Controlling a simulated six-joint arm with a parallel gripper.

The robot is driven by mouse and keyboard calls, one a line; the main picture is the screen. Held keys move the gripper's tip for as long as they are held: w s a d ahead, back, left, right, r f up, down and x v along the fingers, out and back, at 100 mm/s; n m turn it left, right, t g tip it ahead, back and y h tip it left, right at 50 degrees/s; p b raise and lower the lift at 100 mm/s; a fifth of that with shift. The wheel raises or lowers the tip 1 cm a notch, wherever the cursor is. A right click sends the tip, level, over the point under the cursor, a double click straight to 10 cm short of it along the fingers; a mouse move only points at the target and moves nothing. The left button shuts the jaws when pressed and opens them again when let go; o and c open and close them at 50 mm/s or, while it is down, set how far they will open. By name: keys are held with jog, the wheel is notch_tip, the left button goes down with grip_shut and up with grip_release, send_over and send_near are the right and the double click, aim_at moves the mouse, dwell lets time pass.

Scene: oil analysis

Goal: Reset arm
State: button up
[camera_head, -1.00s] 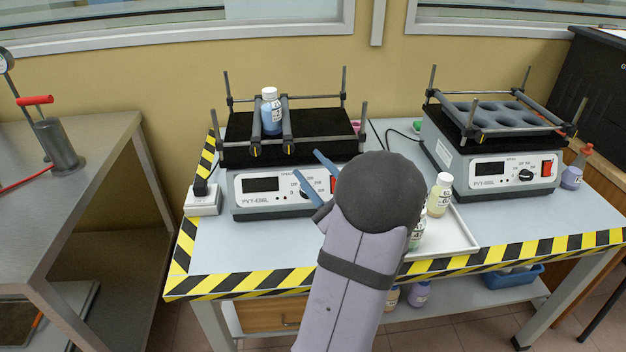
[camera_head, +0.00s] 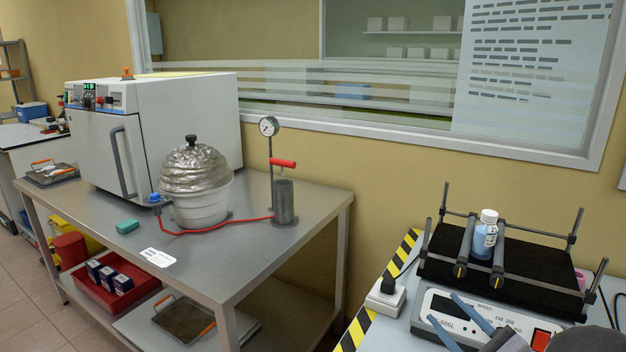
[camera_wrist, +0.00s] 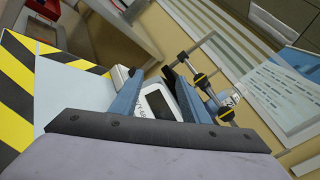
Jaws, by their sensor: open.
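My gripper (camera_head: 452,312) shows at the bottom right of the head view, its two blue fingers apart with nothing between them. In the wrist view its open fingers (camera_wrist: 153,84) point at the front of the shaker (camera_wrist: 158,103). In the head view it is in front of the shaker's panel (camera_head: 452,305); whether it touches cannot be told. A blue bottle with a white cap (camera_head: 485,234) stands upright between two bars on the shaker's black platform (camera_head: 540,275).
A steel table (camera_head: 262,262) at left carries a white oven (camera_head: 180,115), a foil-topped vessel (camera_head: 197,190) and a hand pump with gauge (camera_head: 284,200). A white power socket (camera_head: 385,298) sits beside the shaker by the yellow-black edge tape (camera_head: 354,335).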

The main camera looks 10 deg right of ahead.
jog(key=s+a+f+n+g+y, duration=0.1)
jog(key=a+f+n+g+y, duration=0.25)
jog(key=a, duration=0.55)
jog(key=s+a+f+n+g+y, duration=0.2)
jog(key=a+f+n+g, duration=0.15)
jog(key=a, duration=0.45)
jog(key=s+a+f+n+g+y, duration=0.1)
jog(key=a+f+n+g+y, duration=0.3)
jog(key=a, duration=0.5)
jog(key=s+a+f+n+g+h, duration=0.1)
jog(key=s+f+n+g+h, duration=0.3)
jog(key=n, duration=0.3)
jog(key=s+f+n+g+h, duration=0.2)
jog(key=s+n+g+h, duration=0.25)
jog(key=s+n, duration=0.25)
notch_tip(320, 180, up, 22)
jog(key=w+n+t+h+p, duration=0.1)
jog(key=n+t+h+p, duration=0.1)
jog(key=p, duration=2)
notch_tip(320, 180, down, 41)
jog(key=b, duration=4.1)
jog(key=shift+d+f+b, duration=0.2)
jog(key=shift+d+b, duration=0.1)
jog(key=shift+d, duration=0.15)
